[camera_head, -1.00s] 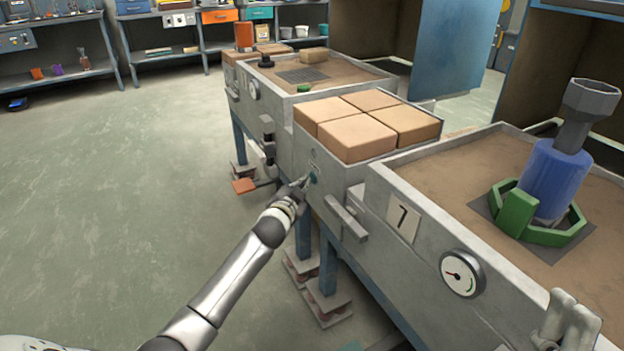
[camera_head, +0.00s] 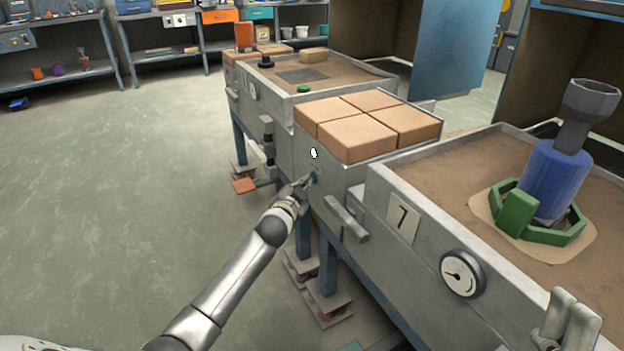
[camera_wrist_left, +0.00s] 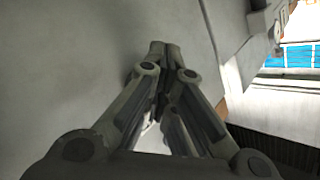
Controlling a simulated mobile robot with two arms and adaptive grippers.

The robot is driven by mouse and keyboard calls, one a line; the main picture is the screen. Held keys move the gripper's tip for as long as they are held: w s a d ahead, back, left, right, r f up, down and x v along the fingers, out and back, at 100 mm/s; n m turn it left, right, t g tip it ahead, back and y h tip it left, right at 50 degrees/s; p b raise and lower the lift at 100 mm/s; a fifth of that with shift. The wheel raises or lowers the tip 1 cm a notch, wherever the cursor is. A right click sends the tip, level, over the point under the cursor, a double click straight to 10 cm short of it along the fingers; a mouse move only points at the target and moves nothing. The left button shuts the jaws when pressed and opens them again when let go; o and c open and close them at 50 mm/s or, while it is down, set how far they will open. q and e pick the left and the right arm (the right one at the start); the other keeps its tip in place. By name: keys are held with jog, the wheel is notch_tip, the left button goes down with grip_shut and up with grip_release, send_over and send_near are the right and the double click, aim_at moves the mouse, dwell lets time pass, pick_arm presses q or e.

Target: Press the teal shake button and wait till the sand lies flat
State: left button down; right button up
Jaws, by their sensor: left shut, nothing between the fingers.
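The teal shake button (camera_head: 314,179) is on the grey side wall of the sand table, below the bricks. My left gripper (camera_head: 304,184) is shut and empty, its fingertips at the button; whether they touch it I cannot tell. In the left wrist view the closed fingers (camera_wrist_left: 165,48) point at the grey wall and hide the button. A small white light (camera_head: 313,153) shows above the button. The sand (camera_head: 440,180) in the near box looks mostly level. My right gripper (camera_head: 568,325) shows only partly at the lower right; its fingertip state is unclear.
A blue cylinder with a grey top (camera_head: 556,178) stands in a green clamp ring (camera_head: 515,215) on the sand. Tan bricks (camera_head: 357,137) sit between the two boxes. A gauge (camera_head: 462,274) and a bar handle (camera_head: 346,218) stick out of the wall.

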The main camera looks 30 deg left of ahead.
pick_arm(q)
jog(key=shift+s+a+p, duration=0.4)
jog(key=shift+s+p, duration=0.1)
jog(key=shift+s, duration=0.15)
pick_arm(e)
jog(key=w+f+g, duration=0.2)
jog(key=w, duration=0.1)
jog(key=w+f+g+h, duration=0.1)
jog(key=shift+w+a, duration=0.25)
jog(key=shift+a, duration=0.15)
